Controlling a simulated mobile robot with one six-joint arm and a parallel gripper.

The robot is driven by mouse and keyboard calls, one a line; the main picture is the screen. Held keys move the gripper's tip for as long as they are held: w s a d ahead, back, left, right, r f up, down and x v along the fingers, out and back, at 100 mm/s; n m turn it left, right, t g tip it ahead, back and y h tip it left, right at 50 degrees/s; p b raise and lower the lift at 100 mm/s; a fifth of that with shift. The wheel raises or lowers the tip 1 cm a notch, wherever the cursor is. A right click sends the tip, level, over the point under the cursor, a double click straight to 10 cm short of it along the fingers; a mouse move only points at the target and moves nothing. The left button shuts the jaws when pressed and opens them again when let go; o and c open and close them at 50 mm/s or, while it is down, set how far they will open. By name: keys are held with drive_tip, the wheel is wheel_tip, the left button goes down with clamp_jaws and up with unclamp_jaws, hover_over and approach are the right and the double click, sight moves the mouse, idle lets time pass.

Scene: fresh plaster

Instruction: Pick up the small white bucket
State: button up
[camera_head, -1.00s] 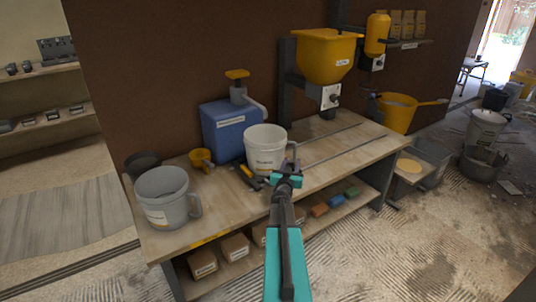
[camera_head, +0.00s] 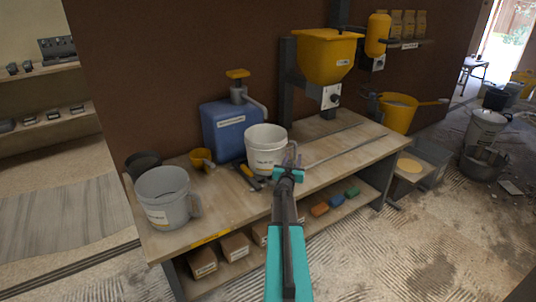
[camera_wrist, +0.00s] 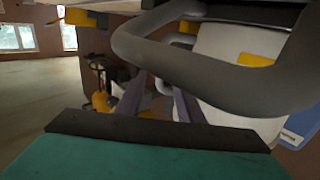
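The small white bucket (camera_head: 264,157), with a pale printed label, stands upright on the workbench in front of a blue canister. In the wrist view the white bucket (camera_wrist: 228,48) fills the right side, and a thick grey curved handle crosses close in front of it. My gripper (camera_head: 291,152) is at the bucket's right side in the head view. In the wrist view its two fingers (camera_wrist: 158,98) are spread apart, and the grey handle covers part of them. I see nothing clamped between them. Whether a finger touches the handle or bucket I cannot tell.
The blue canister (camera_head: 226,128) is behind the bucket. A larger grey bucket (camera_head: 160,190), a dark pot (camera_head: 142,164) and a yellow cup (camera_head: 201,158) stand left. A yellow hopper (camera_head: 326,60) hangs above. The workbench (camera_head: 345,150) has bare room at right.

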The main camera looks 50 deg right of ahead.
sight(295, 150)
drive_tip(key=shift+x, duration=2.35)
drive_tip(key=shift+w, duration=0.15)
clamp_jaws()
